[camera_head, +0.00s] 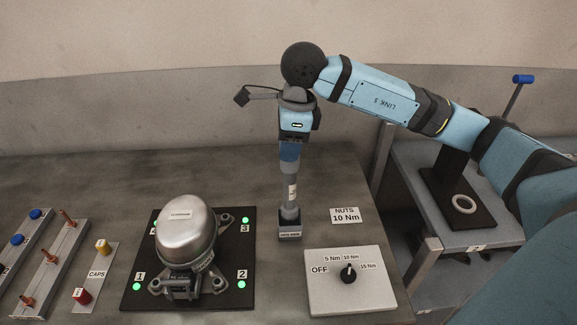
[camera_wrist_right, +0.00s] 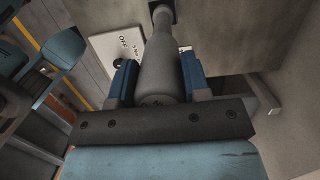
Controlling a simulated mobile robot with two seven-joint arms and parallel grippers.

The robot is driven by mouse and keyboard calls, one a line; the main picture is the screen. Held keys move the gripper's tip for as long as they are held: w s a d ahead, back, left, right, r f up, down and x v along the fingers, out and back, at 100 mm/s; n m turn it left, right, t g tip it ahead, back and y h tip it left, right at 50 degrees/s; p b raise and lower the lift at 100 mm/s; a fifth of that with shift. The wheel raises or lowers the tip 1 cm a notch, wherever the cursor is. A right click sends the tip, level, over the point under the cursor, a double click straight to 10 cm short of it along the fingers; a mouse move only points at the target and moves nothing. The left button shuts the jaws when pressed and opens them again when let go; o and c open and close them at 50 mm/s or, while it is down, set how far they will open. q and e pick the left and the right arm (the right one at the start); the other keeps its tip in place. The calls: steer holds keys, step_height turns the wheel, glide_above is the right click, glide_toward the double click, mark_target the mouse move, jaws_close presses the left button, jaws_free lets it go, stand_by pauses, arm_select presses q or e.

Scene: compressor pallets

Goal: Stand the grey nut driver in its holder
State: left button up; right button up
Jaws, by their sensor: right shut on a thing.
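My right gripper (camera_head: 289,155) points straight down above the table and is shut on the grey nut driver (camera_head: 289,193). The driver hangs upright below the blue fingers. Its lower end meets the small dark holder block (camera_head: 289,233), which has a label on its front. I cannot tell how deep the tip sits in the holder. In the right wrist view the driver (camera_wrist_right: 158,50) lies between the two blue fingers (camera_wrist_right: 159,76), with its far end at the dark holder (camera_wrist_right: 164,8). My left gripper is not in view.
A silver compressor (camera_head: 186,235) stands on a black plate (camera_head: 240,295) left of the holder. A dial panel (camera_head: 375,290) lies at front right, with a "NUTS 10 Nm" sign (camera_head: 345,215) behind it. Racks with caps (camera_head: 94,275) and bolts (camera_head: 50,255) are at far left.

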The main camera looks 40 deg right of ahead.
mark_target(289, 168)
step_height(289, 168, down, 6)
steer(key=shift+f, duration=0.1)
stand_by(0.4)
steer(key=shift+f, duration=0.15)
steer(key=o, duration=1.2)
